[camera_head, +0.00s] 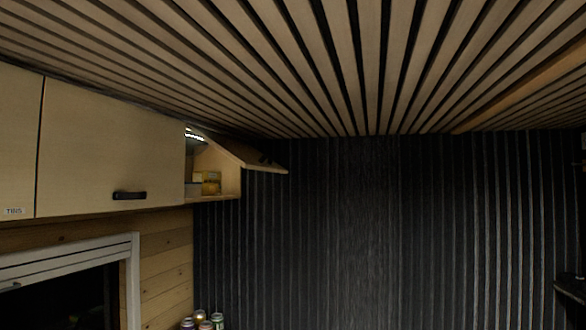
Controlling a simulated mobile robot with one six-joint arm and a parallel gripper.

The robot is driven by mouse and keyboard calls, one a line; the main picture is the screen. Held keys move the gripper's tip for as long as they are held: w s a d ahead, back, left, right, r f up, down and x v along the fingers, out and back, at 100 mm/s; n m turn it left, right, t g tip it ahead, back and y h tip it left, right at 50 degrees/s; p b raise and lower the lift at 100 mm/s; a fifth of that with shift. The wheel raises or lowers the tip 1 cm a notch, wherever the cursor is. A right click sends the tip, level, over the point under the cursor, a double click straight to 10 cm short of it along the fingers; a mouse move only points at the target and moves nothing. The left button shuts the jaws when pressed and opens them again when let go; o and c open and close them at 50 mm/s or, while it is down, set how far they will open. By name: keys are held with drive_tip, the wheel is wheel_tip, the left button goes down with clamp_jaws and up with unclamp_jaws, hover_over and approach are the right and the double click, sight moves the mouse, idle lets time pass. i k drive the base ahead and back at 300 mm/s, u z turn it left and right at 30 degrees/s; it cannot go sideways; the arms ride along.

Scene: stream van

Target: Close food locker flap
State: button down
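An open wooden locker (233,183) hangs at the far end of the row of wall cabinets, left of the picture's middle. Its flap (256,162) is raised, sticking out to the right near the slatted ceiling and sloping slightly down toward its free edge. A small dark fitting, perhaps the handle, shows on the flap. Yellowish packages (211,183) stand inside the locker, below a bright light. Much of the interior is hidden by the nearer cabinet. The flap touches nothing at its free edge. My gripper is not in view.
A closed cabinet door (110,150) with a black handle (129,195) is nearer on the left. Below is a white-framed window (132,270). Several cans (205,323) stand at the bottom. A dark object (572,287) juts in at the right edge. The space between looks clear.

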sight(247, 156)
drive_tip(key=z, duration=0.15)
drive_tip(key=i, duration=1.85)
drive_tip(key=u, duration=0.75)
drive_tip(key=k, duration=0.75)
drive_tip(key=u, duration=0.2)
drive_tip(key=i, duration=0.8)
drive_tip(key=z, duration=0.15)
